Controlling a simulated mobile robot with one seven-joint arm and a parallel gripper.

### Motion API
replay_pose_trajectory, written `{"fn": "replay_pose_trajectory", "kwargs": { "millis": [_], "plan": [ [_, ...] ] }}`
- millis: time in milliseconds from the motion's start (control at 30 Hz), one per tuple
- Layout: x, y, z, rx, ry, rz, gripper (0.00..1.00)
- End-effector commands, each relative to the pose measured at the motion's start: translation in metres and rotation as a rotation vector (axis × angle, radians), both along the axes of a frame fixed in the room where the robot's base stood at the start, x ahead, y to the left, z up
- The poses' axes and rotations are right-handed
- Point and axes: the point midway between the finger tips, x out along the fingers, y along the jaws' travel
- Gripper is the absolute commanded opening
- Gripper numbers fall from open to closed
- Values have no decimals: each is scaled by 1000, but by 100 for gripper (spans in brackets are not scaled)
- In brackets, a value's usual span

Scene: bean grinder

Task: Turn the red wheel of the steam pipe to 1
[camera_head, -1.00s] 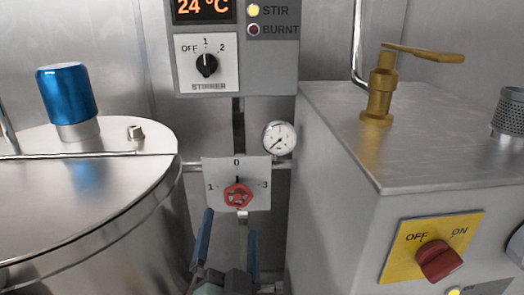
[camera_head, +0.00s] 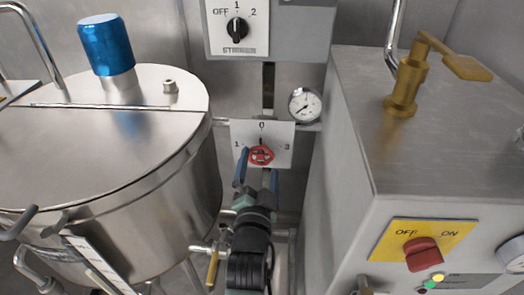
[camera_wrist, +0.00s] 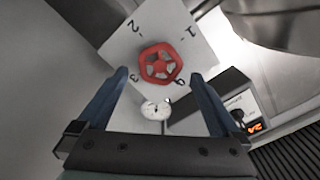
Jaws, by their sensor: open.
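The red wheel (camera_head: 261,155) sits on a white dial plate (camera_head: 278,134) on the steam pipe, between the kettle and the grey cabinet. In the head view the plate shows 1 at left, 0 at top and 3 at right. A dark mark above the wheel points at 0. My gripper (camera_head: 257,176) is open, with its blue fingers reaching up to the wheel's lower edge. In the wrist view the wheel (camera_wrist: 161,64) appears between and slightly beyond my open fingertips (camera_wrist: 160,75). The plate (camera_wrist: 175,22) shows 0, 1, 2 and 3. Contact cannot be told.
A steel kettle (camera_head: 120,150) with a blue cap (camera_head: 106,45) stands left. A grey cabinet (camera_head: 345,190) with a brass valve (camera_head: 406,85) and a red switch (camera_head: 422,253) stands close right. A pressure gauge (camera_head: 305,104) is just above right of the wheel.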

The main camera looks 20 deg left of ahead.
Motion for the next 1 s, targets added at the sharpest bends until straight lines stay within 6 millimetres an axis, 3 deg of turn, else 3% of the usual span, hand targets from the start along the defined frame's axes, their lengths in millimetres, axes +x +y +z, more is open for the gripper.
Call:
{"fn": "replay_pose_trajectory", "kwargs": {
  "millis": [100, 300, 700, 1000],
  "plan": [
    [20, 4, 1, 1, -1, -3, 100],
    [39, 10, 0, 0, -1, -1, 100],
    [44, 12, 0, -2, -1, 0, 100],
    [44, 12, 0, -1, 0, 0, 48]
  ]
}}
